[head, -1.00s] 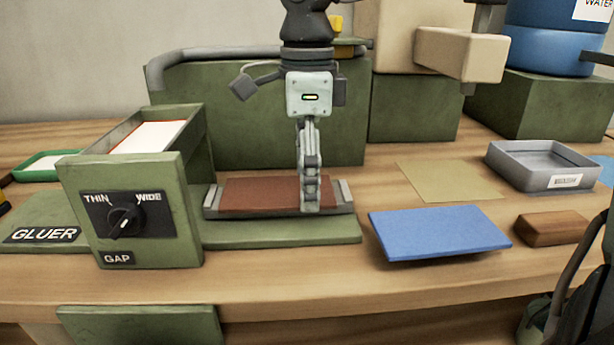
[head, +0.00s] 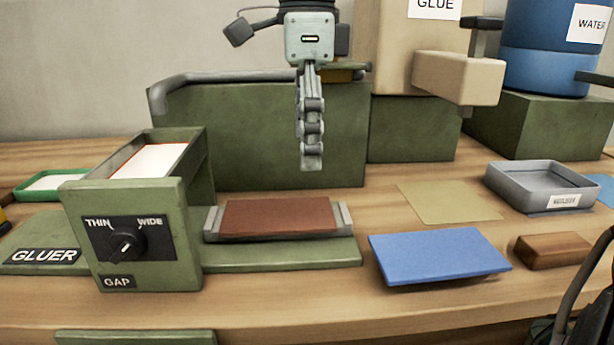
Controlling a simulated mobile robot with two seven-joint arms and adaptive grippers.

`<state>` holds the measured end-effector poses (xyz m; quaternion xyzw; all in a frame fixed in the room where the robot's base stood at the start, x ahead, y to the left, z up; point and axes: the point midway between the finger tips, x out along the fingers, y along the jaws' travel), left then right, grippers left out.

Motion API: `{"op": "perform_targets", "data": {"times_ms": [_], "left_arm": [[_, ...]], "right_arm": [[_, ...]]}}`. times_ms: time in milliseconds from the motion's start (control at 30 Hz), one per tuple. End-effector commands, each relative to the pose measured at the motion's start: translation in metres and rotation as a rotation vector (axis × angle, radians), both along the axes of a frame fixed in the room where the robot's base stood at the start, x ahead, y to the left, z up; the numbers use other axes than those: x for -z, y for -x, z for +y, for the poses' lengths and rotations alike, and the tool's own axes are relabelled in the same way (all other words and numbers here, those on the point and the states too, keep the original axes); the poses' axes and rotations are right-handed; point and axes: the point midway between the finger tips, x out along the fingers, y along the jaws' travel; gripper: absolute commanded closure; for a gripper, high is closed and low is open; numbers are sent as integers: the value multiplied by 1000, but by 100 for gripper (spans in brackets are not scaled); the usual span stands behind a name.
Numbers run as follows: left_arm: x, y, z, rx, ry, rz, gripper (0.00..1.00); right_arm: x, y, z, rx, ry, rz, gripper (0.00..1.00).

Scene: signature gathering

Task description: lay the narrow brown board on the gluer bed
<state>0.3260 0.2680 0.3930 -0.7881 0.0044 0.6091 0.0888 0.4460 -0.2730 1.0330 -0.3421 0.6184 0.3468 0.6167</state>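The narrow reddish-brown board (head: 278,214) lies flat on the gluer bed (head: 345,220), between its two grey end stops. My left gripper (head: 311,165) hangs above and behind the board, fingers pointing down, clear of it. I see its fingers edge-on, one in front of the other, so the gap between them is hidden. No object shows at its fingertips. The gluer (head: 185,230) has a THIN/WIDE gap dial (head: 127,243) on its front panel. A dark part of mine shows at the lower right edge; my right gripper's fingers are not visible.
A blue board (head: 438,255), a brown block (head: 552,250), a tan sheet (head: 448,203) and a grey tray (head: 540,202) are on the right. Green blocks (head: 260,140), a beige glue unit (head: 458,77) and a blue water tank (head: 545,70) stand behind.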

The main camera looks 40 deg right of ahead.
Motion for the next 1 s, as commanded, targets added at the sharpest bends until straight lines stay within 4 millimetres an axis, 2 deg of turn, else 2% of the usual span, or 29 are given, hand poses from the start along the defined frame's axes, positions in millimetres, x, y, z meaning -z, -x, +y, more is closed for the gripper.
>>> {"op": "perform_targets", "data": {"times_ms": [100,300,1000], "left_arm": [[2,0,0,0,2,0,58],[8,5,1,-1,1,13,58],[6,0,-2,-1,6,4,58]], "right_arm": [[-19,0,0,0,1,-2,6],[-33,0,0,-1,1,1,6],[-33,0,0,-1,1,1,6]]}}
